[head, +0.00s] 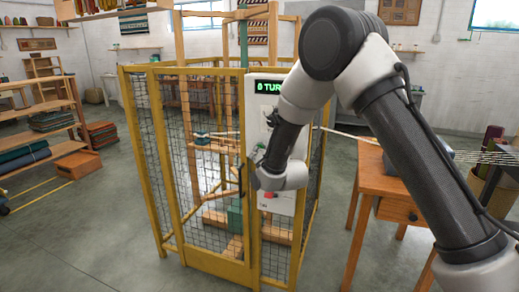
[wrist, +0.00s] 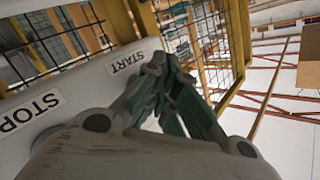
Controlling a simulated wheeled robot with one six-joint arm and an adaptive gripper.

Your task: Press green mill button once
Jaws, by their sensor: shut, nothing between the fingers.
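The white control panel (head: 285,203) is on the yellow-framed mesh cage of the mill. Its display (head: 268,87) shows "0 TUR" in green, the rest covered by my arm. In the wrist view a START label (wrist: 126,62) and a STOP label (wrist: 31,110) show on the panel (wrist: 92,78). My gripper (wrist: 160,64) is shut and empty, its fingertips close to the panel beside the START label. The green button is not visible; my gripper may be hiding it. I cannot tell whether the fingertips touch anything. A red spot (head: 269,194) shows low on the panel in the head view.
The mesh cage (head: 178,160) stands around the wooden mill frame. A wooden table (head: 385,184) stands to the right, behind my arm. Shelves (head: 35,135) with folded textiles are at the left. The grey floor (head: 100,235) left of the cage is clear.

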